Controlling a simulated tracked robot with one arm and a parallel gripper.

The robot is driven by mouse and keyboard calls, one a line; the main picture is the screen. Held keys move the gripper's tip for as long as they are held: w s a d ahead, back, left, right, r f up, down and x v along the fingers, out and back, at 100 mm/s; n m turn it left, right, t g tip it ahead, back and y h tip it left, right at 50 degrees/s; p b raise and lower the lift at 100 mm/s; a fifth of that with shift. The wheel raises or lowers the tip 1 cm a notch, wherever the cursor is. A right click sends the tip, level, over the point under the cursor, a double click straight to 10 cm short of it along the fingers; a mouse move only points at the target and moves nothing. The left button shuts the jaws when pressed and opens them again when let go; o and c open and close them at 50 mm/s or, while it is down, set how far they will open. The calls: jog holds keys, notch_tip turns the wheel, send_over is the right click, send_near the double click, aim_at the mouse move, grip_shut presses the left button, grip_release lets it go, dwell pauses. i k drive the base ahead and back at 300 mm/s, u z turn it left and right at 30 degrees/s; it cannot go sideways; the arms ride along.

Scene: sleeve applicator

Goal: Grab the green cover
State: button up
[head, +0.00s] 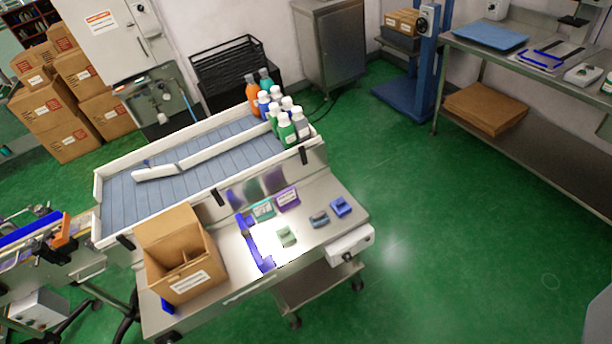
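A small pale green block-like piece (286,236), which looks like the green cover, lies on the steel worktable (235,283) in the head view. It sits just right of a bright white patch and a blue bracket (258,252). A slate-blue piece (319,218) and a blue piece (340,207) of similar shape lie to its right. A teal-green flat item (263,210) and a purple one (287,197) are behind it. My gripper is not visible in this view.
An open cardboard box (183,262) stands on the table's left. Behind is a conveyor (125,203) with several bottles (286,130) at its right end. A white box (350,243) is on the table's front right side. Green floor (450,250) is clear to the right.

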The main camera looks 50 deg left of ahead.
aim_at(286, 237)
jog(key=z, duration=0.05)
jog(key=i, duration=0.8)
jog(key=u, duration=1.3)
